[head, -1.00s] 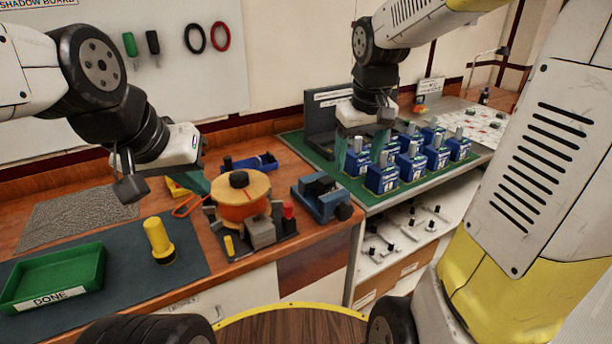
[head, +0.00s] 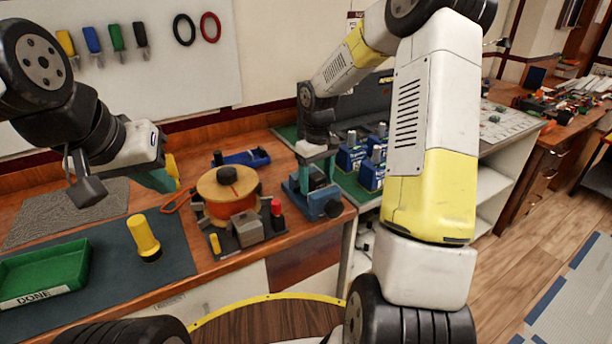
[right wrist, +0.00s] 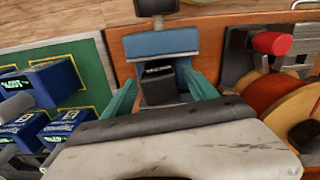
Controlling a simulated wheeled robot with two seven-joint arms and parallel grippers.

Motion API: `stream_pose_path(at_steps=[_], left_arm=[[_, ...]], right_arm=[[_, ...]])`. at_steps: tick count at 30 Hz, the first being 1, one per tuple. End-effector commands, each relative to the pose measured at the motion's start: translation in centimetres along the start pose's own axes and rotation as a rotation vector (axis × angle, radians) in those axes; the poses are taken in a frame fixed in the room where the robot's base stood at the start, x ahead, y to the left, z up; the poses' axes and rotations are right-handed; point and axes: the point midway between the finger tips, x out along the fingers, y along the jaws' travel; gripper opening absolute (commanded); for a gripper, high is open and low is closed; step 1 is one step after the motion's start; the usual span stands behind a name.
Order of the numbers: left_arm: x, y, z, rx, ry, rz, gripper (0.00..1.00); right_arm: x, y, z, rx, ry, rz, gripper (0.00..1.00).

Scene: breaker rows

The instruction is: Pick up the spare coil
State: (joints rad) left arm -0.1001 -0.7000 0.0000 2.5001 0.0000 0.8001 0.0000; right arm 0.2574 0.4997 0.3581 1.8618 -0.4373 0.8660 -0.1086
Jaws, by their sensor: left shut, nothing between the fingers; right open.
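No part is labelled as the spare coil. A dark block (right wrist: 160,88) sits in a blue vise-like holder (head: 325,203), which also shows in the right wrist view (right wrist: 160,42). My right gripper (head: 318,165) is open above the holder, its teal fingers on either side of the dark block in the right wrist view (right wrist: 160,95). I cannot tell if they touch it. A round orange-sided spool (head: 228,190) with a pale top stands left of the holder. My left gripper (head: 165,178) is shut and empty, left of the spool.
Blue breakers (head: 351,155) stand on a green mat right of the holder, partly behind my right arm. A yellow-handled tool (head: 145,238) and a green DONE tray (head: 45,275) are on the dark mat. A red knob (head: 276,207) is close beside the spool.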

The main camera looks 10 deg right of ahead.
Motion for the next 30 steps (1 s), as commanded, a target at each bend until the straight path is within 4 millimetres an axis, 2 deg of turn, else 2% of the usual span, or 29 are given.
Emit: stream_pose_path(at_steps=[1,5,13,23,30], left_arm=[[0.0,0.0,0.0,0.0,0.0,0.0,0.0],[0.0,0.0,0.0,0.0,0.0,0.0,0.0],[0.0,0.0,0.0,0.0,0.0,0.0,0.0],[0.0,0.0,0.0,0.0,0.0,0.0,0.0],[0.0,0.0,0.0,0.0,0.0,0.0,0.0]], right_arm=[[0.9,-0.1,0.1,-0.001,-0.004,-0.002,0.67],[2.1,-0.1,0.1,0.0,-0.002,-0.001,0.67],[2.3,0.0,0.0,0.0,0.001,0.0,0.65],[2.3,0.0,0.0,0.0,0.001,0.0,0.01],[2.2,0.0,0.0,0.0,0.001,0.001,0.0]])
